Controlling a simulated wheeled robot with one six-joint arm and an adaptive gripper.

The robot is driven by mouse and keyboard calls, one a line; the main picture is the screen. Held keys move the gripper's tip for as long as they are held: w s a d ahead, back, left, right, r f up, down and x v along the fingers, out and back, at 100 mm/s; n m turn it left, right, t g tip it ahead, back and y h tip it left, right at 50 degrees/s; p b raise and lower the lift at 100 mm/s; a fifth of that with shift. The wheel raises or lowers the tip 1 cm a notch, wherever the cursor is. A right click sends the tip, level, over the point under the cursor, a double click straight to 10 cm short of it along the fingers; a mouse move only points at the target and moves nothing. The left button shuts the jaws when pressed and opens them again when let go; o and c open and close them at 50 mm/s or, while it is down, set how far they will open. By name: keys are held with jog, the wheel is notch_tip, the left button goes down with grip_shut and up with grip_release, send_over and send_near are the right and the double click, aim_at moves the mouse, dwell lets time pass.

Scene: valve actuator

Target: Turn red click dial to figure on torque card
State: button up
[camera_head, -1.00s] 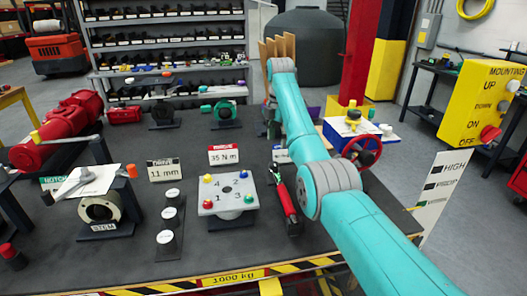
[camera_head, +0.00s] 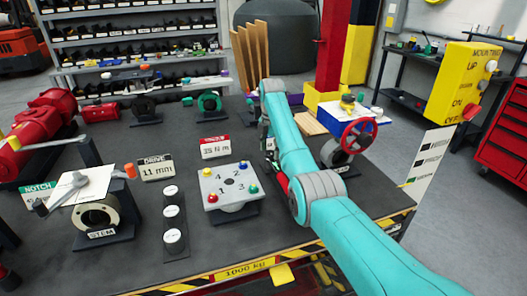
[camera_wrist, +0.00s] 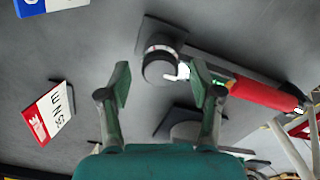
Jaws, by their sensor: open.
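The torque card (camera_head: 215,147), white with a red top band, reads 35 N m and stands on the dark bench. It also shows at the left of the wrist view (camera_wrist: 48,112), turned on its side. A tool with a red grip (camera_wrist: 262,95) lies to the right in the wrist view; in the head view my arm mostly hides it. I cannot tell for sure which part is the click dial. A dark round knob (camera_wrist: 158,68) with a pale ring is at this tool's left end. My gripper (camera_wrist: 160,82) is open and empty, its fingertips either side of the knob's near side, not visibly touching it.
A plate with coloured knobs (camera_head: 229,185) stands in front of the card. A red handwheel (camera_head: 359,135) is right of my arm. The STEM valve (camera_head: 98,215) and a DRIVE 11 mm card (camera_head: 157,168) are to the left. The bench front edge (camera_head: 240,272) is striped.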

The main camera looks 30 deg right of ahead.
jog(key=shift+f, duration=0.15)
jog(key=shift+a, duration=0.1)
jog(key=c, duration=1.2)
jog(key=shift+o, duration=0.2)
